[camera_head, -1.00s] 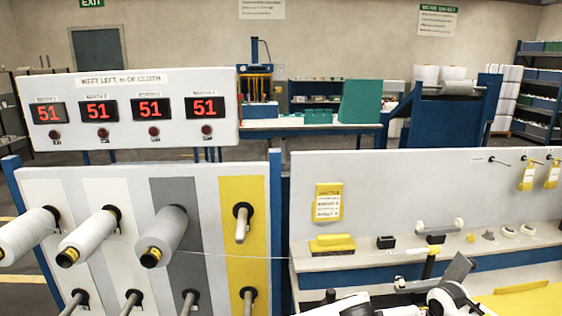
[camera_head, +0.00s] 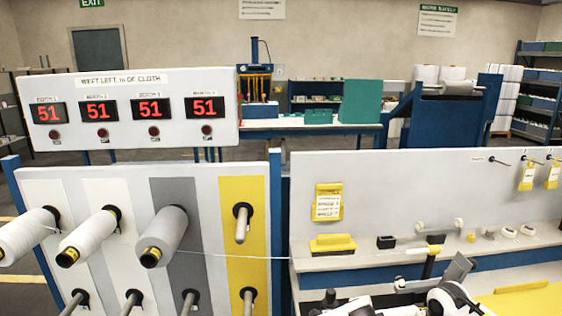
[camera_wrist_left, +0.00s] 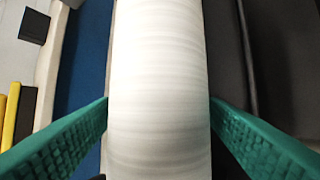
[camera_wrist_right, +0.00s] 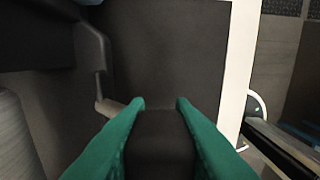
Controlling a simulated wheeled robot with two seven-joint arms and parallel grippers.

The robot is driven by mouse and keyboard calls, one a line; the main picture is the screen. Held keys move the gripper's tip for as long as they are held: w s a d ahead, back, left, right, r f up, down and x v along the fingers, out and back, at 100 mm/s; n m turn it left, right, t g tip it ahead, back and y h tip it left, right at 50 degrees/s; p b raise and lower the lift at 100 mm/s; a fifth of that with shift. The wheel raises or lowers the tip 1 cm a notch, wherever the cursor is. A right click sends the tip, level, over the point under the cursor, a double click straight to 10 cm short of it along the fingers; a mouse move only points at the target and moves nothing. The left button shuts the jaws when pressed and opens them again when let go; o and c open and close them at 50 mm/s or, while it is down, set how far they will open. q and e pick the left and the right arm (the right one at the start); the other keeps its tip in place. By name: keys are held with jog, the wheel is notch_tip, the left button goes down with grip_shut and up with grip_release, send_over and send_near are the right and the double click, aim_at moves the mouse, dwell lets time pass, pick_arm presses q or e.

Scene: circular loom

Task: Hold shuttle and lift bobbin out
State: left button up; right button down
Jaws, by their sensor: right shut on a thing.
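In the left wrist view a large white wound bobbin (camera_wrist_left: 160,90) runs top to bottom. My left gripper (camera_wrist_left: 159,102) has its green fingers apart, one at each side of the bobbin; I cannot tell if they touch it. In the right wrist view my right gripper (camera_wrist_right: 161,103) is shut on a dark block (camera_wrist_right: 160,145), which looks like part of the shuttle; the rest of it is hard to make out. In the head view the fingertips are hidden or too small to tell, at the white arm parts at the bottom right.
A creel panel (camera_head: 90,200) carries white yarn spools (camera_head: 163,237) at the left; a thread runs right from one. A shelf (camera_head: 360,258) holds a yellow block (camera_head: 332,243), a black block (camera_head: 386,242) and small parts. A yellow surface (camera_head: 530,300) lies lower right.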

pick_arm(q)
grip_shut()
pick_arm(e)
jog(key=shift+s+f, duration=0.25)
jog(key=shift+f, duration=0.1)
pick_arm(q)
jog(key=shift+r, duration=6)
